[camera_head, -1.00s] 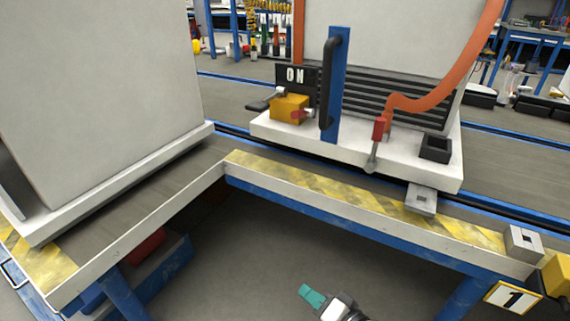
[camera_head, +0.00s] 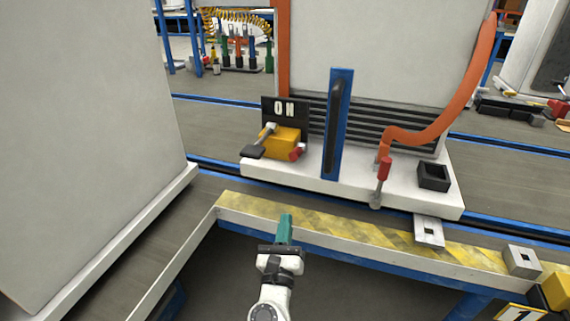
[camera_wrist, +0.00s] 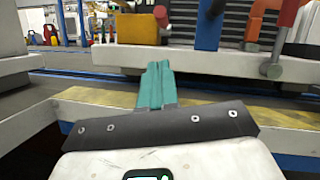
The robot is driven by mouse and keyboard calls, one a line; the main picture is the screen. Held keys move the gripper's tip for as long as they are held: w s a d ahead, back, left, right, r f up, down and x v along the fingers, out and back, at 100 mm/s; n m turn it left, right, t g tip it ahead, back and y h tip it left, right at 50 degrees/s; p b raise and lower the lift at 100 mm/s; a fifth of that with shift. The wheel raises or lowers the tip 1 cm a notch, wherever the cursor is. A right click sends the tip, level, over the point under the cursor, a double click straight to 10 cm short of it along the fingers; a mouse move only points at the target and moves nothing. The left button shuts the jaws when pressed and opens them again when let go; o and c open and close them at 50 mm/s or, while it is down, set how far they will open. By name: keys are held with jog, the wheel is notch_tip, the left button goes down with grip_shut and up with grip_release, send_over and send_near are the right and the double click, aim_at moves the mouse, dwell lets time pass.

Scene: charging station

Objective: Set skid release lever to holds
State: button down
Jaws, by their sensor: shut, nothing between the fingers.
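A lever with a red grip (camera_head: 385,168) and a grey metal arm stands at the front edge of the white skid (camera_head: 410,190). It also shows in the wrist view (camera_wrist: 288,14), at upper right. A yellow block (camera_head: 282,140) with a dark-ended handle (camera_head: 253,151) and a red knob sits farther left, below an "ON" sign (camera_head: 284,108). I cannot tell for certain which is the skid release lever, and I see no "holds" marking. My gripper (camera_head: 286,222) has teal fingers shut and empty, over the yellow-striped edge, left of the red-grip lever and touching nothing.
A blue post (camera_head: 338,120) with a black handle rises between the two levers. An orange hose (camera_head: 440,122) hangs at right. A large grey cabinet (camera_head: 90,120) fills the left. The striped ledge (camera_head: 350,232) runs along the front, with metal blocks (camera_head: 522,261) at right.

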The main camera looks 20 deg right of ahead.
jog(key=shift+w+f+m+g+h, duration=0.15)
jog(key=shift+m+g+h, duration=0.15)
jog(key=shift+m, duration=0.3)
jog(key=shift+w, duration=0.1)
jog(key=b, duration=0.2)
send_near(297, 153)
jog(key=w+d+f, duration=0.2)
jog(key=w, duration=0.2)
jog(key=shift+w+a+r, duration=0.1)
jog(key=shift+w+r, duration=0.35)
jog(key=shift+r, duration=0.2)
jog(key=shift+r+p, duration=0.1)
jog(key=shift+p, duration=0.3)
